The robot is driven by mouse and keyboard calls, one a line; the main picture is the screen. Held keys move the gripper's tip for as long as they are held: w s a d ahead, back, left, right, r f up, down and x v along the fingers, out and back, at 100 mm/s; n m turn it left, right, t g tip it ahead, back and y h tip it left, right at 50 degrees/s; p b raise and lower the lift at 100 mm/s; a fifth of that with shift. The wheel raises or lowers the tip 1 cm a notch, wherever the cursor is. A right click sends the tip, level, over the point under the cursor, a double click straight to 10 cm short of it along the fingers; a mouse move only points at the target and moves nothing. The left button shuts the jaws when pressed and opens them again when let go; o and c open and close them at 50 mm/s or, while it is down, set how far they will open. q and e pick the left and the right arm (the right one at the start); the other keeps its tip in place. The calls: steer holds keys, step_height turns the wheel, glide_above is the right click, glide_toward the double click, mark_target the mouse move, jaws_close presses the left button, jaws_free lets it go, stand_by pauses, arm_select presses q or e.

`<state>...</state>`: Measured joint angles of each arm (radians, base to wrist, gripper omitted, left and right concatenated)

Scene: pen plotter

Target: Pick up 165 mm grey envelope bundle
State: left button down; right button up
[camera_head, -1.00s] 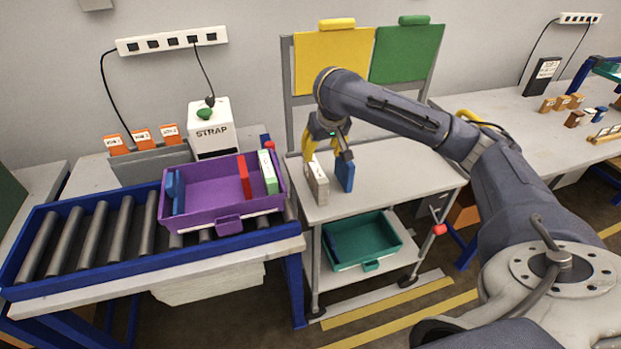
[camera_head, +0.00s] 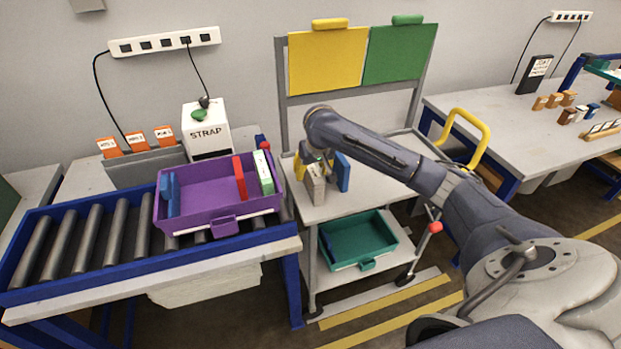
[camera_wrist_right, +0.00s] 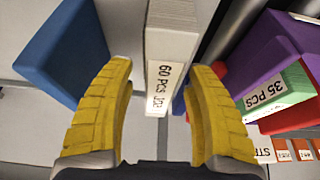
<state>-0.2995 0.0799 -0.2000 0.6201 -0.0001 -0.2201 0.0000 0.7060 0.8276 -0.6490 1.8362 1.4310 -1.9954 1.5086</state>
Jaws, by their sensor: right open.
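The grey envelope bundle (camera_head: 316,186) stands upright on the cart's top shelf, left of a blue bundle (camera_head: 342,172). In the right wrist view the grey bundle (camera_wrist_right: 172,32) shows its narrow, light side with a label reading "60 PCS". My right gripper (camera_wrist_right: 160,75) is open, its yellow fingers on either side of the grey bundle's near end in that view. I cannot tell whether they touch it. In the head view the right gripper (camera_head: 312,164) is low behind the bundles and partly hidden. My left gripper is not in view.
The blue bundle also shows close to one finger in the wrist view (camera_wrist_right: 66,50). A purple tote (camera_head: 205,207) with blue, red and green bundles sits on the roller conveyor (camera_head: 60,285) at left. A teal tote (camera_head: 372,252) is on the lower shelf. Yellow and green panels (camera_head: 327,62) rise behind.

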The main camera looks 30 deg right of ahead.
steer(key=shift+x, duration=2.6)
steer(key=shift+w, duration=0.1)
steer(key=shift+r, duration=0.1)
jaws_close()
